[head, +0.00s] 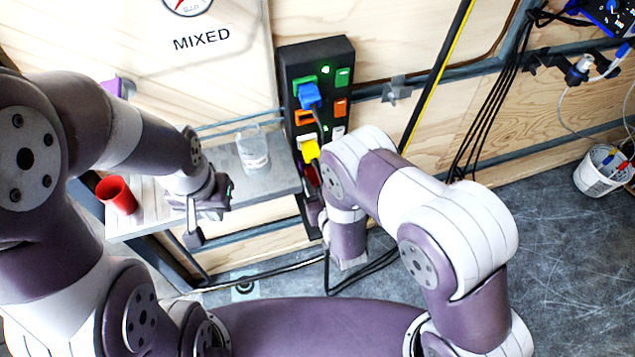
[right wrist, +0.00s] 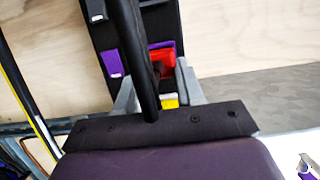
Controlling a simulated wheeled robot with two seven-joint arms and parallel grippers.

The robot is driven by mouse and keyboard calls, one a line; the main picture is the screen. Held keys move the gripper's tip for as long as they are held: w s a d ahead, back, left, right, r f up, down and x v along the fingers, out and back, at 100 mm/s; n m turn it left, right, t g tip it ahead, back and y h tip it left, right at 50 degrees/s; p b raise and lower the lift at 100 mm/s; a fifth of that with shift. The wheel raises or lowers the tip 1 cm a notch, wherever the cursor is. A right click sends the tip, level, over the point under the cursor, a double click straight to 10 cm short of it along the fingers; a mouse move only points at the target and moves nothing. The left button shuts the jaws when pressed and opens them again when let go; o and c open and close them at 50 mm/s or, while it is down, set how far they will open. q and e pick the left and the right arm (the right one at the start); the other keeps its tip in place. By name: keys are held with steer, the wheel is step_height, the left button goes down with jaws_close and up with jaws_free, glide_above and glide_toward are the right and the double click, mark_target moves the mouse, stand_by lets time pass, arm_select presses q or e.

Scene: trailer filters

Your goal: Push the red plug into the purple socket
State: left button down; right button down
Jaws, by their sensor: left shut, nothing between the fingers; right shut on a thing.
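The red plug (right wrist: 167,60) is between the fingertips of my right gripper (right wrist: 157,84), which is shut on it. It sits against the black power strip (head: 318,62), with the edge of a purple socket (right wrist: 160,45) showing just beyond it. I cannot tell how deep the plug sits. Another purple socket (right wrist: 111,62) is beside it on the strip. In the head view the red plug (head: 311,176) is partly visible at the strip's lower end, while my right arm hides most of the gripper. My left gripper (head: 196,232) is shut and empty by the shelf.
A blue plug (head: 309,96) and a yellow plug (head: 310,151) are higher on the strip. A red cup (head: 116,195) and a clear beaker (head: 252,150) stand on the grey shelf (head: 278,178). A thick black cable (right wrist: 138,55) crosses the wrist view. A white bucket (head: 603,172) is far right.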

arm_select(q)
steer(key=shift+f+b, duration=0.3)
arm_select(e)
steer(key=shift+w+a, duration=0.2)
steer(key=shift+w, duration=0.3)
steer(key=shift+w+a, duration=0.15)
steer(key=shift+w, duration=0.35)
steer(key=c, duration=0.6)
jaws_free()
